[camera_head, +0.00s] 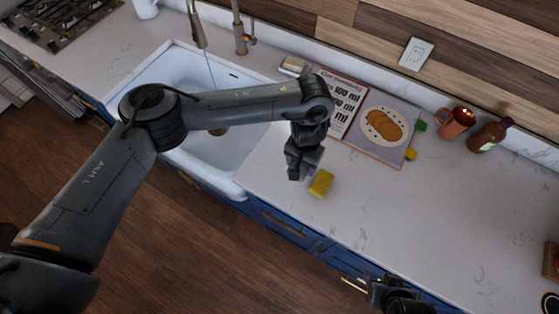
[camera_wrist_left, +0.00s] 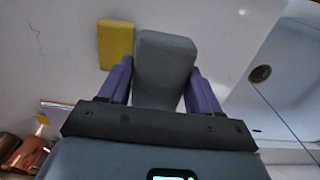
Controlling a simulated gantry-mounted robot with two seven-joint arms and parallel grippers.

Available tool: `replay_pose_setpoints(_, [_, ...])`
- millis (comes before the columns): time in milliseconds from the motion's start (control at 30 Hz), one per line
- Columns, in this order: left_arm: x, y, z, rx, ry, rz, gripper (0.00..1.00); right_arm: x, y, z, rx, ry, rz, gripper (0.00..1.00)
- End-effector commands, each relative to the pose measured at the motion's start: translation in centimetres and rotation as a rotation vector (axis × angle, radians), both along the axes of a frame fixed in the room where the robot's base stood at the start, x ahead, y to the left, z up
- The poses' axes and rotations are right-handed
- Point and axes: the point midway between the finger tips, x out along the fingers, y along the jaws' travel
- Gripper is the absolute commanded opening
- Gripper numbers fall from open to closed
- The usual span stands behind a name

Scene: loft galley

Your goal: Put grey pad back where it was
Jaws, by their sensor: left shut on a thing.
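The grey pad (camera_wrist_left: 165,65) is between the two fingers of my left gripper (camera_wrist_left: 157,90) in the left wrist view, and the fingers are shut on it. In the head view my left gripper (camera_head: 300,165) points down over the counter, just right of the sink; the arm largely hides the pad there. A yellow block (camera_head: 321,183) lies on the counter close to the right of the gripper. It also shows beside the pad in the left wrist view (camera_wrist_left: 116,43). My right gripper (camera_head: 380,292) is partly in view at the bottom edge, and its fingers are unclear.
The white sink (camera_head: 222,160) lies left of the gripper, under a faucet (camera_head: 196,30). An open recipe book (camera_head: 375,140) lies behind. A green cube (camera_head: 421,125), yellow cube (camera_head: 410,154), copper mug (camera_head: 456,122) and brown bottle (camera_head: 489,136) stand right. The right front counter (camera_head: 410,220) is clear.

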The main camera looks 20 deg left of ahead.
Motion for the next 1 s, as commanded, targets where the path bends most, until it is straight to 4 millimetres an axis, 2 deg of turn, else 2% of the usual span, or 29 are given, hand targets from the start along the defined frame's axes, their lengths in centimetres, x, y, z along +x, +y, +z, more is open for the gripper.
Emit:
replay_pose_setpoints(33, [0.3,1.1,-0.9,0.000,0.004,0.006,0.39,0.0,0.0,-0.4,0.000,-0.001,0.000,0.35])
replay_pose_setpoints(200, [1.3,4.4,-3.1,0.000,0.004,0.006,0.39,0.0,0.0,-1.1,0.000,-0.001,0.001,0.35])
replay_pose_setpoints(433, [2.5,7.7,-5.1,-0.001,0.000,0.003,0.39,0.0,0.0,-2.1,-0.002,0.000,0.002,0.35])
replay_pose_setpoints(733, [2.8,8.7,-6.1,-0.001,0.001,0.001,0.39,0.0,-0.1,-2.5,-0.003,0.001,0.003,0.35])
replay_pose_setpoints(1000, [2.8,8.6,-9.4,-0.003,0.002,0.000,0.39,0.0,-0.1,-4.1,-0.003,0.001,0.003,0.35])
